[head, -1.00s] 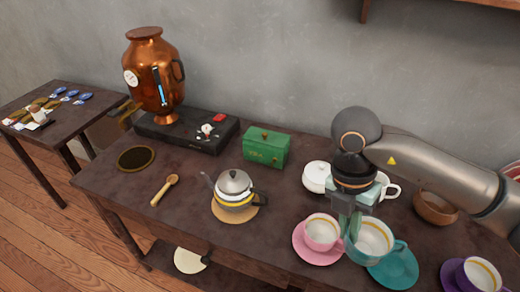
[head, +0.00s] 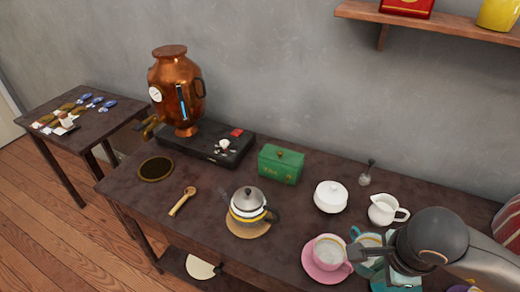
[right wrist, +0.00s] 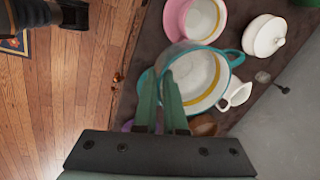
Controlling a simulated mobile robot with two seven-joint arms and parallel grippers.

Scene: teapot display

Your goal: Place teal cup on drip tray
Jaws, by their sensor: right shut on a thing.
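The teal cup (head: 366,240) is at the right front of the table in the head view, partly hidden behind my right arm. In the right wrist view the teal cup (right wrist: 198,82) is large and empty, with a yellow band inside. My right gripper (right wrist: 160,80) is shut on its rim. The teal saucer (right wrist: 145,88) shows partly past the cup; I cannot tell how high the cup is above it. The drip tray (head: 156,169), a round dark disc with a brass rim, lies at the table's left, below the samovar's tap.
A pink cup (head: 327,250) on a pink saucer stands close left of the teal cup. A teapot (head: 249,205), wooden spoon (head: 182,202) and green tin (head: 281,164) lie between there and the drip tray. The copper samovar (head: 174,95) stands behind the tray. A white sugar bowl (head: 330,197) is behind.

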